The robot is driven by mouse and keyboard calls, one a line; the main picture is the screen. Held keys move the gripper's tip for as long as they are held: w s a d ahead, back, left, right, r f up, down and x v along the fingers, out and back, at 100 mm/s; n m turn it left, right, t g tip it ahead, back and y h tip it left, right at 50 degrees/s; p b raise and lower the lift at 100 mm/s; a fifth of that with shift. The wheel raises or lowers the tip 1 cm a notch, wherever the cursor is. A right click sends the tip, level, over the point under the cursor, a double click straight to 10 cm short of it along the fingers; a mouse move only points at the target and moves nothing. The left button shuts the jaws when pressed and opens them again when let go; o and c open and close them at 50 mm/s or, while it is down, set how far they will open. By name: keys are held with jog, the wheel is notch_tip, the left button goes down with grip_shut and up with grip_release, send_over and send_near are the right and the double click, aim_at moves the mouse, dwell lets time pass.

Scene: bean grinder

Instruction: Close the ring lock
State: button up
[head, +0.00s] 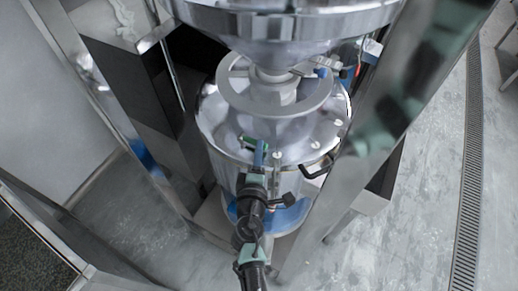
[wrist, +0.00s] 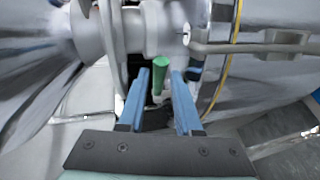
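The grey metal ring (head: 232,92) sits around the neck below the hopper, above the drum lid. A small green handle (head: 248,140) shows at the lid's front; in the wrist view its green, rounded end (wrist: 159,68) lies ahead of and between my fingertips. I cannot tell whether it belongs to the ring lock, or how the lock stands. My gripper (head: 261,152) is over the front edge of the lid. Its two blue fingers (wrist: 160,78) are apart, with a visible gap on either side of the green end. Part of the handle is hidden by my gripper in the head view.
The shiny drum (head: 225,147) has a black side handle (head: 318,168). A wide steel post (head: 385,115) rises close on the right, and a frame leg (head: 100,95) on the left. The hopper (head: 285,22) overhangs above. A yellow cable (wrist: 228,60) runs right of my fingers.

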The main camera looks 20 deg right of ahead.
jog(key=shift+w+d+f, duration=0.1)
jog(key=shift+w+d, duration=0.15)
jog(key=shift+w, duration=0.25)
grip_shut()
dwell(1.2)
